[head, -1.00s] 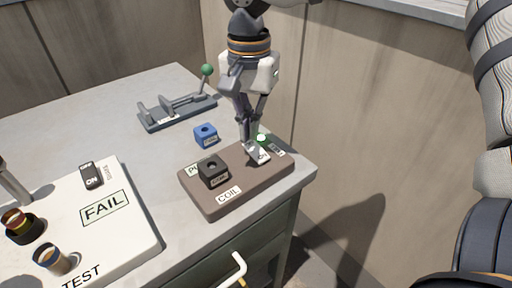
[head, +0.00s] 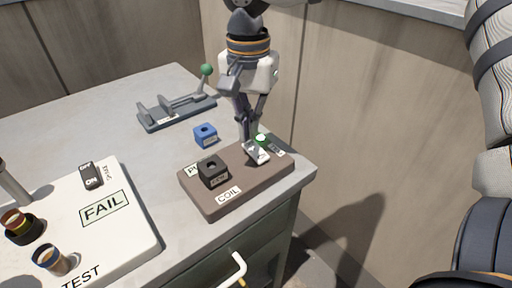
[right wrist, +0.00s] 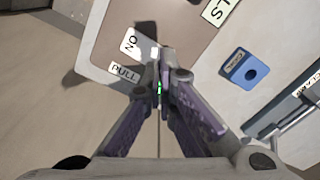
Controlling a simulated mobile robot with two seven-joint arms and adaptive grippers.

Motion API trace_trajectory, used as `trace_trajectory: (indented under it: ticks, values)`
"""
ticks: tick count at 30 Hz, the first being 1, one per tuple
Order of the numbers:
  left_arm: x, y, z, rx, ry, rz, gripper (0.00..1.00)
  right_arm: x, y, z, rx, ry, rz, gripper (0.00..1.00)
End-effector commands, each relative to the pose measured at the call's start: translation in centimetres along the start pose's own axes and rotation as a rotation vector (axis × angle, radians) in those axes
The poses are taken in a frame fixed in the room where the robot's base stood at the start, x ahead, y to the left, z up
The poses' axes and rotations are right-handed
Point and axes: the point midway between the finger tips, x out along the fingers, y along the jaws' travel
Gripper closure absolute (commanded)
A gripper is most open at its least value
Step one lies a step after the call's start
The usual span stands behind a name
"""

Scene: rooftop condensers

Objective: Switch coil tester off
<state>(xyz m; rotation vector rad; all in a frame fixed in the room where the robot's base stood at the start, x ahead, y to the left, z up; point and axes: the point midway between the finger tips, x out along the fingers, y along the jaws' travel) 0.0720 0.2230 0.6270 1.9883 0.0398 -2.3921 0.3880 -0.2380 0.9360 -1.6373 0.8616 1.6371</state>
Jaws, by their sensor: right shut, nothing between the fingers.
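The coil tester, a brown board (head: 225,203) labelled COIL, lies near the right corner of the table. A black block (head: 212,171) with a hole stands on it. A green light (head: 262,140) glows at its far right part, beside a pale label or switch area (head: 257,154). My right gripper (head: 248,142) is shut and empty, pointing down over this area. In the right wrist view its fingertips (right wrist: 160,75) hide most of the green light, near the ON label (right wrist: 131,41) and the PULL label (right wrist: 124,72). I cannot tell whether they touch a switch. My left gripper is not in view.
A blue block (head: 205,135) stands behind the board. A grey clamp (head: 177,110) with a green knob is at the back. A white TEST panel (head: 130,232) with a FAIL display and a black switch (head: 91,175) is at left. A wooden wall stands behind the table.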

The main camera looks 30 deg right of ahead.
Motion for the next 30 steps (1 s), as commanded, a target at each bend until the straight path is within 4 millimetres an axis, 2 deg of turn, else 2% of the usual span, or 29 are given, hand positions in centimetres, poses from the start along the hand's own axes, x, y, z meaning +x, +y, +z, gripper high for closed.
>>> trace_trajectory:
  ticks: [30]
  values:
    - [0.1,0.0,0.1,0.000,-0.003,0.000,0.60,1.4,0.0,0.0,0.000,0.000,0.001,1.00]
